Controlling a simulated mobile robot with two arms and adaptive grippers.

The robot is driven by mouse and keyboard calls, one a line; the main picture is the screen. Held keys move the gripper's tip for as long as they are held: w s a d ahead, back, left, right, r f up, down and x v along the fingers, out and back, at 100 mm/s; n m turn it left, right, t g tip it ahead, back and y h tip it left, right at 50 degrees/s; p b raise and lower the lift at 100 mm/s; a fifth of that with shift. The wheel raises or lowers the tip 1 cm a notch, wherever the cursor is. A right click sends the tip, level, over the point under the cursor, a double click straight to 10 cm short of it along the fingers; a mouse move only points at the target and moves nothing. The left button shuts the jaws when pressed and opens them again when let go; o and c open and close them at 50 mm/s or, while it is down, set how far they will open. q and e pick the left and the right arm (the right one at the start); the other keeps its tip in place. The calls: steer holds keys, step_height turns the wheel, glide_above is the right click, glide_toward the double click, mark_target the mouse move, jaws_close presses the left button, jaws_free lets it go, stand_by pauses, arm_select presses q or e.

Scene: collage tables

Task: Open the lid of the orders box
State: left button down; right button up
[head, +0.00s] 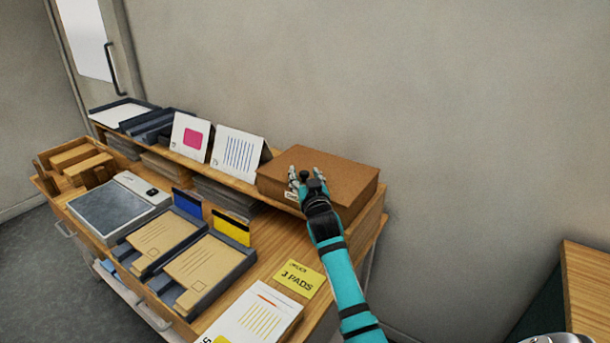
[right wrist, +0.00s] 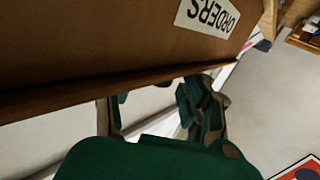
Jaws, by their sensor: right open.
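The orders box (head: 335,172) is a brown box on the right end of the raised wooden shelf, with its lid down. Its white ORDERS label (right wrist: 208,14) shows upside down at the top of the right wrist view, on the brown box side. My right gripper (head: 307,178) is in front of the box's front face, near the label. In the right wrist view its fingers (right wrist: 160,105) are apart with nothing between them, close to the box's edge. Whether they touch the box I cannot tell. My left gripper is not in view.
Two white cards (head: 238,148) stand left of the box on the shelf (head: 180,155). Below are trays of brown envelopes (head: 205,270), a yellow "3 PADS" note (head: 299,278) and a white pad (head: 252,318). A bare wall rises behind the box.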

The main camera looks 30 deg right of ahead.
jaws_close()
stand_by(0.4)
